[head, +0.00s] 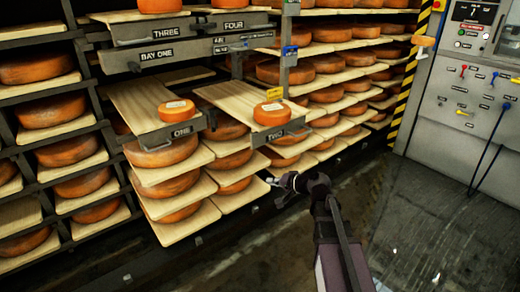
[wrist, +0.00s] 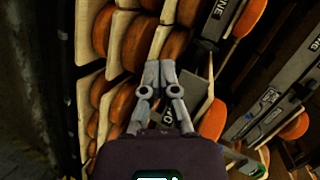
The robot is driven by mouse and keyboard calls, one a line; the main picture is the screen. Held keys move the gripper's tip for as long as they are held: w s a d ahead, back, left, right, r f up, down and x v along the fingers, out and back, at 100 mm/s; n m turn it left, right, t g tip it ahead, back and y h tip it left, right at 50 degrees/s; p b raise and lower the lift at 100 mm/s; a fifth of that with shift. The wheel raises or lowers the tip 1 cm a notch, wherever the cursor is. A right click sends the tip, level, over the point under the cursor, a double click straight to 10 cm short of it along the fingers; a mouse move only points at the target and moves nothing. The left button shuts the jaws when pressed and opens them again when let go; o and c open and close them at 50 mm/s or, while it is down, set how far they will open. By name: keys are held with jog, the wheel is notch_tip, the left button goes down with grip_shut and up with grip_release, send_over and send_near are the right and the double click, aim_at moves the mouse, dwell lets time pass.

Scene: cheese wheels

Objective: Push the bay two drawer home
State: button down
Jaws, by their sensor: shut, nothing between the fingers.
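The drawer marked TWO (head: 235,97) is a pale wooden board with a dark front plate, pulled out from the rack. A small orange cheese wheel (head: 272,113) with a label sits near its front end. In the wrist view the dark front plate of drawer TWO (wrist: 168,124) is partly hidden behind my gripper (wrist: 159,66). In the head view my gripper (head: 272,182) is below and in front of that plate, beside the lower shelf boards. Its fingers are together and empty. I cannot tell whether it touches anything.
Drawer ONE (head: 140,100) is also out, to the left, with a small cheese (head: 176,110). Drawers THREE (head: 150,30) and FOUR (head: 240,24) are above. Large wheels on boards fill the rack below. A control cabinet (head: 460,90) stands right. The floor (head: 420,220) in front is open.

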aim_at(256, 141)
jog(key=w+d+r+m+t+b, duration=0.2)
jog(key=w+d+r+m+t, duration=0.2)
jog(key=w+d+m+t, duration=0.1)
jog(key=shift+w+r+m+t, duration=0.15)
jog(key=shift+w+m+t, duration=0.35)
jog(key=shift+w, duration=0.75)
jog(key=shift+a, duration=0.1)
jog(key=x, duration=1.4)
jog(key=x, duration=2.8)
jog(key=shift+w+a, duration=0.25)
jog(key=shift+a, duration=0.1)
jog(key=shift+w+a+r, duration=0.1)
jog(key=shift+w+a, duration=0.05)
jog(key=shift+w, duration=0.05)
